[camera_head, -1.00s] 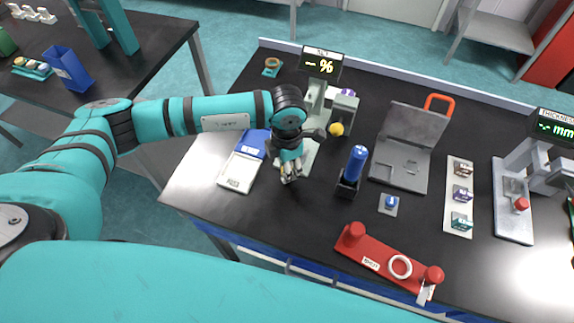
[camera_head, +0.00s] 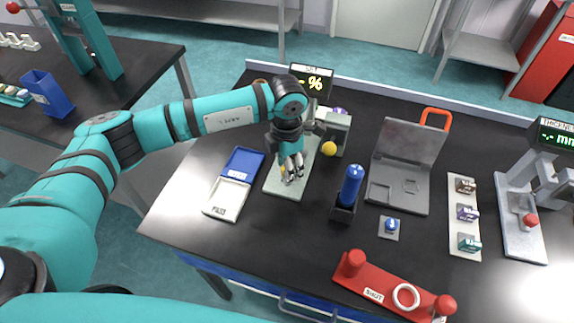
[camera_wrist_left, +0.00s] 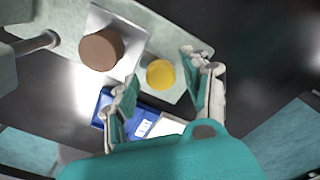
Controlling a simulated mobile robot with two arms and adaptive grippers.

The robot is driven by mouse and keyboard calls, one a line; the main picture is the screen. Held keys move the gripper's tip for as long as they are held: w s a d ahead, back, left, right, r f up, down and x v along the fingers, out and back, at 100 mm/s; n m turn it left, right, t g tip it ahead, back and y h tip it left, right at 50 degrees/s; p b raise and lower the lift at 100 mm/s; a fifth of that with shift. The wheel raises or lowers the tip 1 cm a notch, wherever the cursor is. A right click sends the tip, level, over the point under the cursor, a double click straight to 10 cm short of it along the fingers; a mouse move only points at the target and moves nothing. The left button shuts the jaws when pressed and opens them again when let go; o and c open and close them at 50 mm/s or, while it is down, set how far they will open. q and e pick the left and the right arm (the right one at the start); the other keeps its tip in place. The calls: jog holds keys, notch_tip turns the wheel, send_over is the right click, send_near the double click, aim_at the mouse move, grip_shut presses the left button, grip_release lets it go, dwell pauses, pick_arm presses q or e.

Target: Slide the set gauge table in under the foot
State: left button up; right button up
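The set gauge (camera_head: 311,99) stands at the back left of the bench, with a lit % display and a pale green base (camera_head: 279,187). In the left wrist view, a light square plate (camera_wrist_left: 122,62), likely its table, carries a brown round piece (camera_wrist_left: 101,50). A yellow round knob (camera_wrist_left: 160,73) is beside the plate. My left gripper (camera_head: 291,173) points down over the base. In the left wrist view its fingers (camera_wrist_left: 160,88) are spread on either side of the knob; I cannot tell whether they touch it. The foot is not clearly visible. My right gripper is not in view.
A blue and white tray (camera_head: 228,199) lies left of the gauge base. A blue-handled tool in a black stand (camera_head: 345,212) and a grey case (camera_head: 400,198) are further right. A red fixture (camera_head: 375,285) is at the front.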

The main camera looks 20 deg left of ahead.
pick_arm(q)
jog(key=shift+r, duration=0.2)
notch_tip(320, 180, up, 12)
jog(key=shift+f, duration=0.25)
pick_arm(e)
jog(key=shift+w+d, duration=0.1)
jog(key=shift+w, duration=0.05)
pick_arm(q)
jog(key=shift+w, duration=0.1)
